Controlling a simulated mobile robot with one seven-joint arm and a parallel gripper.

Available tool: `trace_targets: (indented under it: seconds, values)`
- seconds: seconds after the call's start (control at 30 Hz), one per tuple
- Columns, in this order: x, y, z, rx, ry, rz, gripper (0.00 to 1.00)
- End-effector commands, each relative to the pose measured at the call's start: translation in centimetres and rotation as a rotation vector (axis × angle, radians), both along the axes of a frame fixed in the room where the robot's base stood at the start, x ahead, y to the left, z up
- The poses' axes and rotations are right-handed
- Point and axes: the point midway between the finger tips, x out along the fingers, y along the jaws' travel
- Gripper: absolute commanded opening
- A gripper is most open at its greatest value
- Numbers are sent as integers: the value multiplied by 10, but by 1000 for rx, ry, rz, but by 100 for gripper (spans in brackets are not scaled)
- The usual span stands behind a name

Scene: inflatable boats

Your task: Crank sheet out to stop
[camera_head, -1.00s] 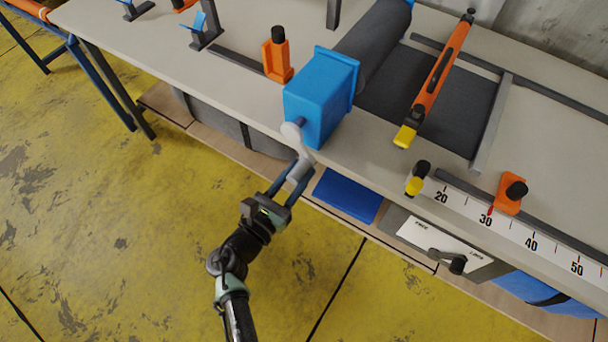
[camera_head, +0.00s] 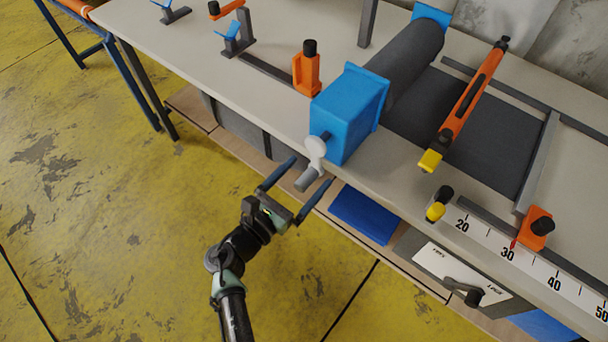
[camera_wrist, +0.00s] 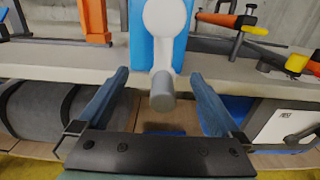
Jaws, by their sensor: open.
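The crank (camera_head: 315,150) is a pale grey arm on the front of a blue housing (camera_head: 346,108), with a grey cylindrical handle (camera_head: 306,180) hanging low and pointing out from the table. In the wrist view the crank (camera_wrist: 165,20) points down and its handle (camera_wrist: 162,90) lies between my fingers with gaps on both sides. My gripper (camera_head: 295,182) is open, its two blue fingers spread, and it holds nothing. A dark grey sheet (camera_head: 470,140) lies on the table, running from a dark roll (camera_head: 407,58) fixed to the housing. An orange stop (camera_head: 536,232) sits by the scale near 30.
An orange post (camera_head: 306,70) stands left of the housing. A ruler (camera_head: 520,258) and black-yellow knob (camera_head: 440,203) line the table's front edge. Below are a shelf and a lever panel (camera_head: 460,278). Yellow floor is clear.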

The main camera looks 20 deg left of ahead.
Motion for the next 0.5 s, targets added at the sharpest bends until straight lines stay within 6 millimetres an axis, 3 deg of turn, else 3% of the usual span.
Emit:
trace_targets:
  seconds: [0.27,0.5]
  values:
    - [-4,0,-1,0,3,-2,100]
    - [-30,10,0,-1,4,-1,100]
